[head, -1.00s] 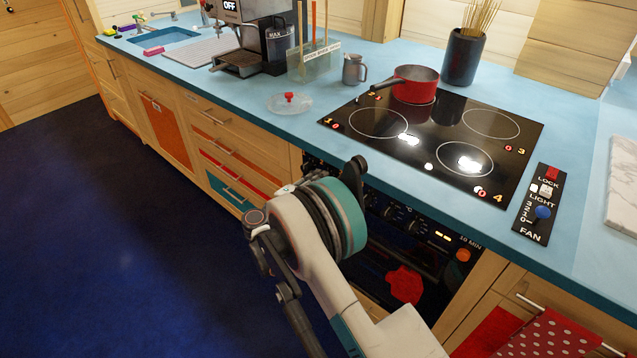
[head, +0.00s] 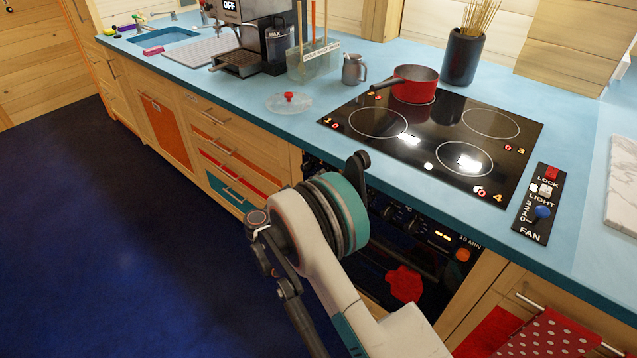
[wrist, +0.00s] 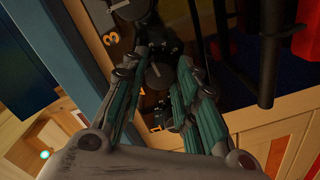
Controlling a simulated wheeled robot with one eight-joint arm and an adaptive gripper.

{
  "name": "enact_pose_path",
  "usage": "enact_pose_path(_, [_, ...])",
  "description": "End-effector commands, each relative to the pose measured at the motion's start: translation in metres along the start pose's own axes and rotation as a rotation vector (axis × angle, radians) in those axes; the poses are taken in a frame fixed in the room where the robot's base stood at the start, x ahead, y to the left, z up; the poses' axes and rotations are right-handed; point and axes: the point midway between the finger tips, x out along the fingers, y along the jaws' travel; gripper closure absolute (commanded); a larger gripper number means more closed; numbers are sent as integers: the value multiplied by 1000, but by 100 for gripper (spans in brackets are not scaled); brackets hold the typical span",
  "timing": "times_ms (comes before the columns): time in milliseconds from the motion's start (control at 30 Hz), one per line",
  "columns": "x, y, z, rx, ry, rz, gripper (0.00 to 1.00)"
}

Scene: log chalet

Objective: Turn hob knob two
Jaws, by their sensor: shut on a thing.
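In the wrist view my gripper (wrist: 162,58) is shut on a dark round hob knob (wrist: 160,76) on the oven's front panel, one finger on each side. An orange 3 (wrist: 111,38) marks the panel near another dark knob (wrist: 128,9). Another mark, partly covered by my fingers, lies at the other side of the held knob. The held knob's own number is hidden. In the head view my arm hides the gripper and the held knob, while other knobs (head: 400,213) show to the right. The black hob (head: 440,140) lies above.
A red saucepan (head: 414,88) stands at the back of the hob. A glass lid (head: 289,103) lies on the blue counter (head: 230,88). A switch panel (head: 538,205) is right of the hob. The floor (head: 110,220) at left is clear.

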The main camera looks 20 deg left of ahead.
Motion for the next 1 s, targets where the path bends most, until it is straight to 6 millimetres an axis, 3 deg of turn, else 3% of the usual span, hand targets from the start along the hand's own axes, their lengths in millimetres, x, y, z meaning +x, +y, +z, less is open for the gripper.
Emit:
enact_pose_path(300, [0, -1, 2, 106, 2, -5, 96])
enact_pose_path(800, [0, -1, 2, 123, 2, -5, 96])
enact_pose_path(833, [0, -1, 2, 123, 1, -5, 68])
enact_pose_path(900, [0, -1, 2, 122, 2, -5, 52])
enact_pose_path(1000, [0, -1, 1, 122, 3, -5, 52])
